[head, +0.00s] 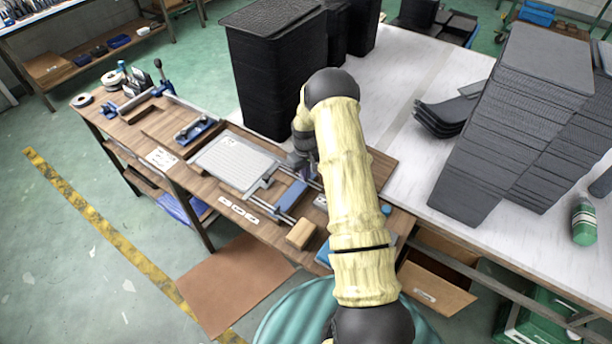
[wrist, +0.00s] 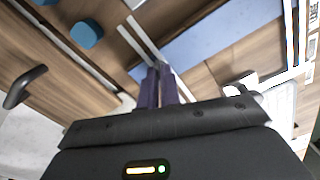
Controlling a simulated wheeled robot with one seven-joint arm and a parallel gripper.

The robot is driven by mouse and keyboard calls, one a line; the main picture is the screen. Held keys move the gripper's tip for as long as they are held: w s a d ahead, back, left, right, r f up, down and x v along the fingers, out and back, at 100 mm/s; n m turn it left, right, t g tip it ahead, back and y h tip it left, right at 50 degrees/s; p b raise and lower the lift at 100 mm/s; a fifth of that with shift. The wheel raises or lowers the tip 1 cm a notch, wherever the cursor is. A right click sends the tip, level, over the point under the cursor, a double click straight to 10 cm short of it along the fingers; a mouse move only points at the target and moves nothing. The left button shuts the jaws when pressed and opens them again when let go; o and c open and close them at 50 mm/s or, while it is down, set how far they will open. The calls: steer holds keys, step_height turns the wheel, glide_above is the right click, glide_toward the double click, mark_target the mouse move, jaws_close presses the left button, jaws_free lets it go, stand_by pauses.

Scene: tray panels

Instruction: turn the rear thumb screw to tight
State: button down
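My gripper (wrist: 160,85) shows dark purple fingers side by side in the wrist view, with almost no gap and nothing visible between them. They point at a pale metal rail (wrist: 146,40) beside a blue plate (wrist: 220,42). In the head view my gripper (head: 308,174) is low over the wooden bench, at the far end of the blue plate (head: 289,194), partly hidden by my arm. I cannot make out the rear thumb screw in either view; the fingers or my arm may hide it. Whether the fingertips touch anything is unclear.
A light grey panel (head: 236,163) lies left of the blue plate. A wooden block (head: 301,234) sits near the front. Blue round knobs (wrist: 86,33) and a black handle (wrist: 25,87) show in the wrist view. Tall black tray stacks (head: 272,85) stand behind my gripper.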

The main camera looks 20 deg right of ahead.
steer(key=m+b, duration=0.3)
steer(key=m, duration=0.6)
steer(key=shift+b, duration=0.3)
steer(key=m, duration=0.4)
steer(key=shift+r+b, duration=0.1)
steer(key=shift+b, duration=0.2)
steer(key=shift+w, duration=0.1)
steer(key=c, duration=1.6)
jaws_free()
step_height(320, 180, up, 17)
steer(key=b, duration=0.2)
steer(key=shift+r, duration=0.15)
